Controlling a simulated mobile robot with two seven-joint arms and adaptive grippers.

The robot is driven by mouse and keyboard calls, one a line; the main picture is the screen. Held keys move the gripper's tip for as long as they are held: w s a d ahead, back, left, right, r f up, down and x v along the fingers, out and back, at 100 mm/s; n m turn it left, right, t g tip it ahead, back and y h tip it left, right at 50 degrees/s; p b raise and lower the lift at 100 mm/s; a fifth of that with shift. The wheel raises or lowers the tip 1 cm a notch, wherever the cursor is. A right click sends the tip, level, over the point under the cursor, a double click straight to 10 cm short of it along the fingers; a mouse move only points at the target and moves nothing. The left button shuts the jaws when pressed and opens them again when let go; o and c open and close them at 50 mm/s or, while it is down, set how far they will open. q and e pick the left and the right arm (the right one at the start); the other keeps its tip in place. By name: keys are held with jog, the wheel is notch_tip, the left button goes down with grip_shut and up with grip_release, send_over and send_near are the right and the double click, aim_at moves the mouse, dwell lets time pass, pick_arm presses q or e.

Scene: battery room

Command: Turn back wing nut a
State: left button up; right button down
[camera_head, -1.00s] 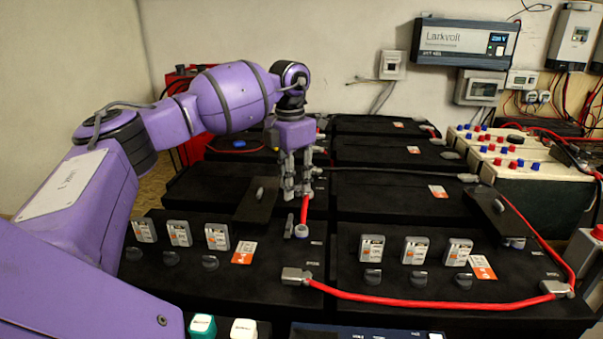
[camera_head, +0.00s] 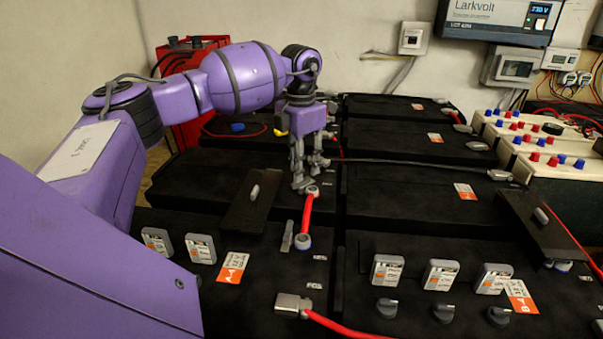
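My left gripper (camera_head: 309,178) points down at the upper end of a short red cable (camera_head: 307,213). Its fingertips are right at the ring lug (camera_head: 313,191) there. I cannot make out a wing nut at that spot; the fingers may hide it, and whether they touch anything is unclear. The cable's lower ring lug (camera_head: 303,242) lies on the front left battery (camera_head: 262,265), with a small grey upright piece (camera_head: 287,236) beside it. No label marks a wing nut "a". My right gripper is not in view.
Dark covers (camera_head: 255,204) with small grey knobs lie left of the gripper and at right (camera_head: 535,222). A grey cable end (camera_head: 293,304) is near the front.

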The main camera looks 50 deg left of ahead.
aim_at(303, 185)
pick_arm(q)
jog(key=shift+f, duration=1.8)
grip_shut()
